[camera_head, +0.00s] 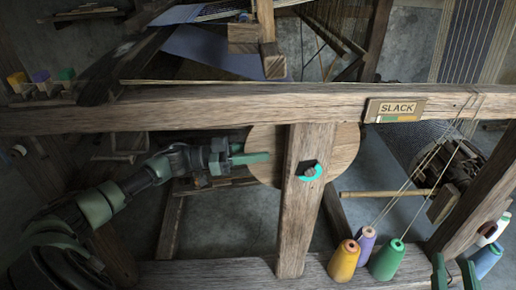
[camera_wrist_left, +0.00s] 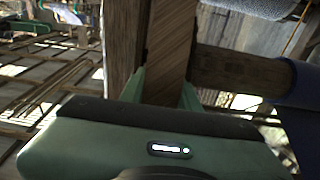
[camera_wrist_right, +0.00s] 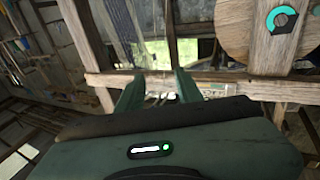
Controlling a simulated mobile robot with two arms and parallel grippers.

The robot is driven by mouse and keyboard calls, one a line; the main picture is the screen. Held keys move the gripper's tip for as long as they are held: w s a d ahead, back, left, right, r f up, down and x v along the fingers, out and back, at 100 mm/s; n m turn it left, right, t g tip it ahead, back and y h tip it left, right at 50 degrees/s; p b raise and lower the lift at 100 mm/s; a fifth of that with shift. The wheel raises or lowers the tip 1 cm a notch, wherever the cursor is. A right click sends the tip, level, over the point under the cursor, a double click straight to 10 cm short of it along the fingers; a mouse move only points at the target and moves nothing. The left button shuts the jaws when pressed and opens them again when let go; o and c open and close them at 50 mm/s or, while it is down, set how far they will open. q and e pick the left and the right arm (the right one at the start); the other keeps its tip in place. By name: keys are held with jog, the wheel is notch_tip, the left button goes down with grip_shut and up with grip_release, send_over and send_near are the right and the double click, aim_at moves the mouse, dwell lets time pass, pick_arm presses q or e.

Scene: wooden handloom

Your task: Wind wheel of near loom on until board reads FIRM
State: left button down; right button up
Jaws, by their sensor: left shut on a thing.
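The round wooden wheel (camera_head: 346,150) stands behind an upright post (camera_head: 304,215) of the near loom; the post hides its middle. A dark hub with a teal arc (camera_head: 311,173) shows on the post. The board (camera_head: 397,109) on the crossbeam reads SLACK, above a coloured strip. My left gripper (camera_head: 262,158) reaches the wheel's left rim; in the left wrist view its fingers are shut on the wheel's edge (camera_wrist_left: 168,50). My right gripper (camera_head: 455,274) is low at the right, its fingers apart and empty in the right wrist view (camera_wrist_right: 158,95), which also shows the wheel (camera_wrist_right: 240,35).
Yellow (camera_head: 344,262), purple (camera_head: 366,245) and green (camera_head: 387,260) thread cones stand on the lower beam, threads rising from them. White (camera_head: 493,230) and blue (camera_head: 485,262) cones are at the far right. The long crossbeam (camera_head: 200,108) spans above the wheel.

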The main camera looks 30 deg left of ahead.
jog(key=shift+d+f, duration=0.1)
jog(key=shift+f, duration=0.35)
pick_arm(q)
jog(key=c, duration=1)
grip_release()
